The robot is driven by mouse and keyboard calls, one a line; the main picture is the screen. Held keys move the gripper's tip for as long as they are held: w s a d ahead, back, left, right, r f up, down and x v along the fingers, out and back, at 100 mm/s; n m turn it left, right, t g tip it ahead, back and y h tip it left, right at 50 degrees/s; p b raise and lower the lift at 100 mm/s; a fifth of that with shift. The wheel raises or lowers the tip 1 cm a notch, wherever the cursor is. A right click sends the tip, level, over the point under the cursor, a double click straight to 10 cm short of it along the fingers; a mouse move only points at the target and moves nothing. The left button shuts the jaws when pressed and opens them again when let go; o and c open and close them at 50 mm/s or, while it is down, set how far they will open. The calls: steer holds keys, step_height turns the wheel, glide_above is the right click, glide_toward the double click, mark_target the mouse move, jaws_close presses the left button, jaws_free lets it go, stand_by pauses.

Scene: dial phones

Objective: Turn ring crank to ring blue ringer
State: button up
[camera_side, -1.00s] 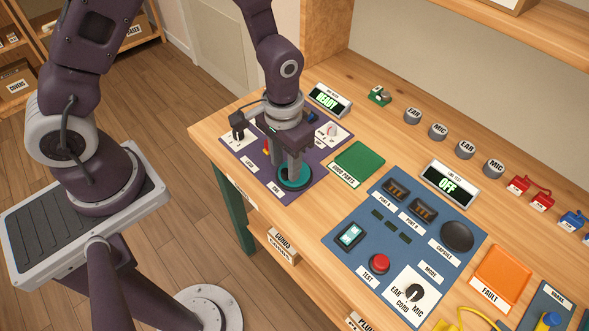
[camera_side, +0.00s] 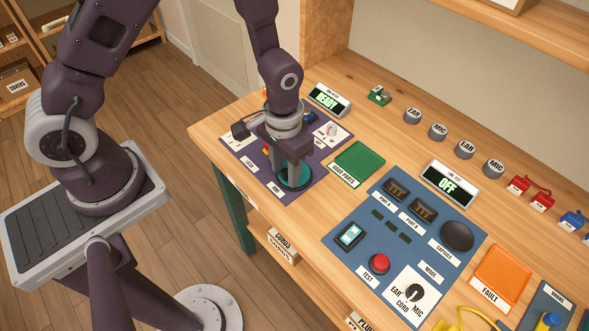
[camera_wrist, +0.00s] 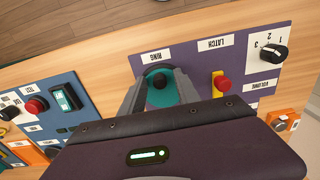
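The ring crank is a teal disc (camera_side: 296,183) with a dark knob, on the purple panel (camera_side: 252,172). The disc also shows in the wrist view (camera_wrist: 163,98), beside the RING label, with its knob (camera_wrist: 158,80) near the disc's far side. My gripper (camera_side: 289,183) points down over the disc. In the wrist view its two fingers (camera_wrist: 160,78) stand apart on either side of the knob; contact with the knob cannot be told. A blue part (camera_side: 311,117), possibly the blue ringer, is partly hidden behind my gripper. The display (camera_side: 328,100) reads READY.
A red latch button (camera_wrist: 222,83) on a yellow base and a black volume dial (camera_wrist: 271,53) sit beside the crank. A green mat (camera_side: 359,164) and a blue test panel (camera_side: 400,245) lie to the right in the side view.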

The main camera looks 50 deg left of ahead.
steer(key=c, duration=0.7)
steer(key=shift+w+a, duration=0.2)
steer(key=shift+a, duration=0.25)
steer(key=shift+w+a, duration=0.2)
steer(key=shift+a, duration=0.25)
steer(key=shift+w+a, duration=0.35)
steer(key=shift+w, duration=1)
steer(key=shift+o, duration=0.2)
steer(key=shift+w+d, duration=0.35)
steer(key=shift+o, duration=0.3)
steer(key=shift+d, duration=0.1)
steer(key=o, duration=0.6)
